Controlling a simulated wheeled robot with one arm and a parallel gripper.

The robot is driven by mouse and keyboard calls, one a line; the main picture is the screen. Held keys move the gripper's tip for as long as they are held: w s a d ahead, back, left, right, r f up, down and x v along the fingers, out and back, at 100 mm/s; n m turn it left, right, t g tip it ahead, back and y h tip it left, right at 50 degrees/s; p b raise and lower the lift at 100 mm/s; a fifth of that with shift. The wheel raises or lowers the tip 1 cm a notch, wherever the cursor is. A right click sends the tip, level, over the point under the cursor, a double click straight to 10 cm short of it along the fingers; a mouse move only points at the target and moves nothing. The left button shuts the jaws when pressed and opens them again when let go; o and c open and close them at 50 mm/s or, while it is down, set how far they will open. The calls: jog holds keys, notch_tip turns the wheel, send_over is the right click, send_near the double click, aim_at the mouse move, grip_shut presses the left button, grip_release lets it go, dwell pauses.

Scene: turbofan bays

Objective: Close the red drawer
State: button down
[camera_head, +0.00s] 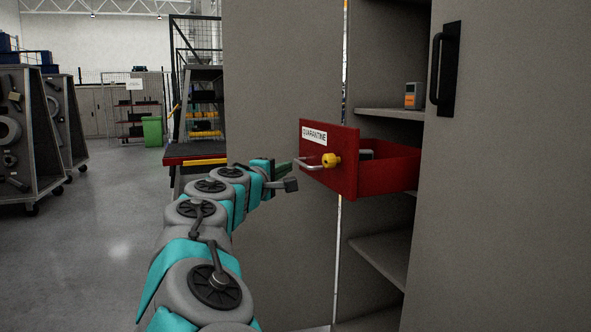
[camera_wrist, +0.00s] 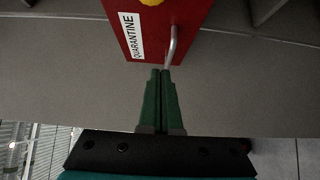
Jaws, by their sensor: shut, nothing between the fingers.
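The red drawer (camera_head: 345,180) juts out of a grey cabinet in the head view. Its front bears a white QUARANTINE label, a pale bar handle (camera_head: 310,164) and a yellow round knob (camera_head: 331,160). My gripper (camera_head: 293,163) is just left of the drawer front, its green fingers near the handle. In the wrist view the red front (camera_wrist: 160,30) is at the top, with the handle (camera_wrist: 172,45) at its right. The two green fingers (camera_wrist: 160,72) are together and empty, their tips close to the handle's lower end. I cannot tell whether they touch it.
The grey cabinet has a closed-looking left panel (camera_head: 275,90) and a right door (camera_head: 510,180) with a black handle. A small device (camera_head: 411,95) stands on the shelf above the drawer. Wheeled racks (camera_head: 25,140) stand far left; the floor (camera_head: 100,230) there is clear.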

jog(key=x, duration=0.3)
jog(key=d+x, duration=0.1)
jog(key=x, duration=0.2)
jog(key=s+d+x, duration=0.1)
jog(key=x, duration=0.3)
jog(key=shift+d+f, duration=0.1)
jog(key=shift+w+d, duration=0.1)
jog(key=shift+d, duration=0.25)
jog(key=w+d, duration=0.2)
jog(key=d, duration=0.6)
jog(key=w+d, duration=0.2)
jog(key=d, duration=0.6)
jog(key=w+d, duration=0.2)
jog(key=d, duration=0.6)
jog(key=shift+w, duration=0.2)
jog(key=shift+d, duration=0.15)
